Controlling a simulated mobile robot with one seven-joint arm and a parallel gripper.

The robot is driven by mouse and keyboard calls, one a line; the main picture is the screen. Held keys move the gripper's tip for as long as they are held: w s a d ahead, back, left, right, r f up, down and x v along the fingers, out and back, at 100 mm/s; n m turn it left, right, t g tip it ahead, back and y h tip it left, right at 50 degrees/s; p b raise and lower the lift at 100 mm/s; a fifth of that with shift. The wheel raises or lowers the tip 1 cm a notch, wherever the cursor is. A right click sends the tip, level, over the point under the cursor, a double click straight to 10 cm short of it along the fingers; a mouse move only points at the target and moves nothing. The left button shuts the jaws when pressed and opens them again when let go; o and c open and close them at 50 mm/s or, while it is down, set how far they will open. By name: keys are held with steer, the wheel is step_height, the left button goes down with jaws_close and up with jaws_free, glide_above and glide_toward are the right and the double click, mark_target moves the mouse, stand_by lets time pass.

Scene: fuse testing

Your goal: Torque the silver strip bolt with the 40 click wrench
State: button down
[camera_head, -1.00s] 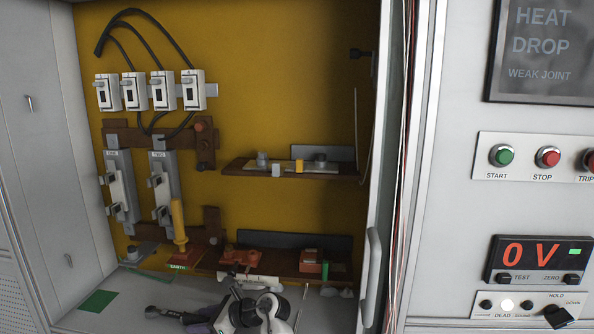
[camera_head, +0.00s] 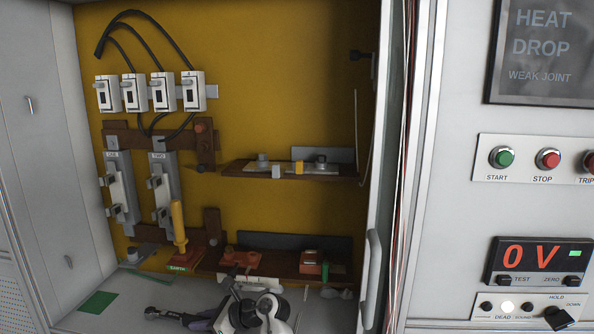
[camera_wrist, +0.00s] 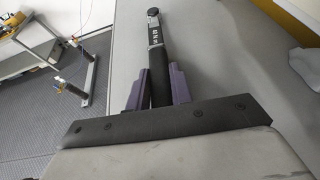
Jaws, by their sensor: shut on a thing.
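My gripper (camera_wrist: 158,88) has its purple fingers shut on the black handle of a click wrench (camera_wrist: 155,42). The wrench has a pale label, whose print looks like 40, and a round dark head at the far end. In the head view the wrench (camera_head: 165,312) lies low over the cabinet floor at the bottom, pointing left, with my gripper (camera_head: 203,320) partly cut off by the frame edge. A silver strip (camera_head: 286,168) lies on the upper brown shelf, with a bolt (camera_head: 321,161) near its right end and another (camera_head: 263,160) near its left. The wrench is well below and left of it.
A lower shelf (camera_head: 285,265) carries orange-red parts. A yellow-handled earth piece (camera_head: 178,222) stands at left, near fuse holders (camera_head: 162,190). The cabinet's side edge and door handle (camera_head: 372,270) bound the right. The meter (camera_head: 540,256) reads 0 V.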

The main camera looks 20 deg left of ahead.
steer(key=shift+r+p, duration=1.3)
steer(key=shift+r, duration=1.65)
